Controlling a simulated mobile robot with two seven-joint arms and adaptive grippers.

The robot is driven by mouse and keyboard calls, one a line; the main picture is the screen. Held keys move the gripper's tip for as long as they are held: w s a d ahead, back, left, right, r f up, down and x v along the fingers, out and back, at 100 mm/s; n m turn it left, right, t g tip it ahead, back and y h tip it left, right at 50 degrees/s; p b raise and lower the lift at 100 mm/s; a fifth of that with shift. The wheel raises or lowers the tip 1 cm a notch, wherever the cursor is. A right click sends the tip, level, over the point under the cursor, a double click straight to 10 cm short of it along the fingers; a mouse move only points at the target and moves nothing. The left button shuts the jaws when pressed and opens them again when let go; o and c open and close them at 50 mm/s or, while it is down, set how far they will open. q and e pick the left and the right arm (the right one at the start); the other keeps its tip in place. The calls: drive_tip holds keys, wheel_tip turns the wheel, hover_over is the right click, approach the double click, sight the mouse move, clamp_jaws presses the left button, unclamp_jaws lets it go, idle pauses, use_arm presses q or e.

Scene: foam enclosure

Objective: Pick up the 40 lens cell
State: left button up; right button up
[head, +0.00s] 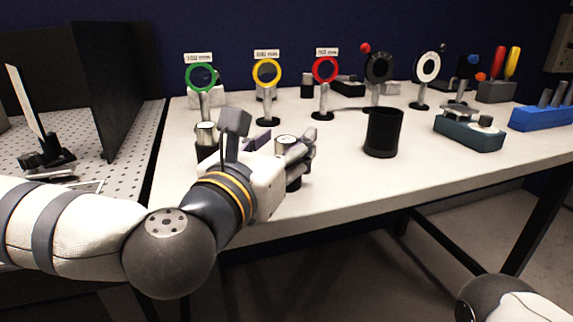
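Two small dark cylinders with silver tops stand near the front left of the table. One cylinder (205,134) is left of my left gripper. The other cylinder (287,140) is by the gripper's right finger, which hides part of it. I cannot read a 40 mark on either, so I cannot tell which is the 40 lens cell. My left gripper (268,137) is low over the front edge with its fingers spread apart. I see nothing clamped between them. My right gripper is out of view.
Ring holders in green (188,76), yellow (255,76), red (314,76), black and white stand behind. A black cup (368,137) and a teal block (455,133) stand to the right. A dark panel (100,85) rises at left. The table's front middle is clear.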

use_arm(q)
clamp_jaws()
wheel_tip(320, 180, up, 3)
drive_tip(key=shift+f, duration=0.1)
drive_tip(key=s+d+r+p, duration=0.2)
drive_tip(key=s+r+p, duration=0.1)
drive_tip(key=s+r, duration=0.7)
drive_tip(key=s, duration=0.3)
drive_tip(key=shift+s+d, duration=0.25)
drive_tip(key=shift+s, duration=0.15)
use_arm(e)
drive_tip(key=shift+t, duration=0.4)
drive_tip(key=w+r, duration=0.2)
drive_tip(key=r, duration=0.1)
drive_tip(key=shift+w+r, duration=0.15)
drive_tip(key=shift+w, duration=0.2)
